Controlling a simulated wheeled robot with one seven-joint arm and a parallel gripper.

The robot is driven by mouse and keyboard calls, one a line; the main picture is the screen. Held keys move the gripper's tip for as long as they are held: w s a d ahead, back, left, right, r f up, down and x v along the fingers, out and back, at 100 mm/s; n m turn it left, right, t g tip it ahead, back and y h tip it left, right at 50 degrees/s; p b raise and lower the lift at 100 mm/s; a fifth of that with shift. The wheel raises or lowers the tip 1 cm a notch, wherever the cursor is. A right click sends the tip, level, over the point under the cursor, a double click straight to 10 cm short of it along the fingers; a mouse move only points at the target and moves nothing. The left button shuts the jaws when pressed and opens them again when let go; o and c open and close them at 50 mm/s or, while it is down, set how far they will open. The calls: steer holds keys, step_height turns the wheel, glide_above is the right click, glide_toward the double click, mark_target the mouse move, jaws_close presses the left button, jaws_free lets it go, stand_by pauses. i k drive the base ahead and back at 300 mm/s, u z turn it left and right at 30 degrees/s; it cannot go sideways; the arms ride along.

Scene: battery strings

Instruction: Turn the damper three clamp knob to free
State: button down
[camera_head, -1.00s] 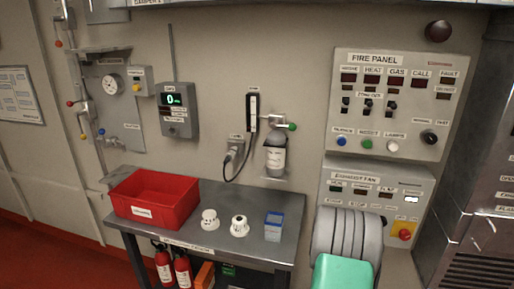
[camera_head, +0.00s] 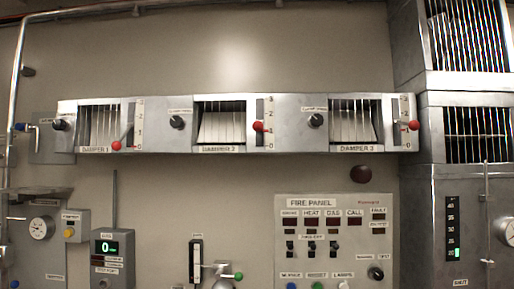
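The damper three unit (camera_head: 357,149) is the rightmost of three grey housings high on the wall. A black round knob (camera_head: 316,119) sits on the panel just left of its slatted opening, with a small label above it. The label is too small to read, and I cannot tell the knob's setting. The damper three lever, with a red ball end (camera_head: 413,125), is at the right by a scale, its ball a little above the scale's lower end. My gripper is not in view.
Similar black knobs stand beside damper 1 (camera_head: 60,124) and damper 2 (camera_head: 177,121). Red-ended levers lie beside the knobs' housings. The fire panel (camera_head: 333,215) is below, with a dark red dome (camera_head: 361,174) above it. A tall metal cabinet (camera_head: 470,170) stands at the right.

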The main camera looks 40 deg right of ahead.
mark_target(316, 120)
steer(key=z, duration=2.7)
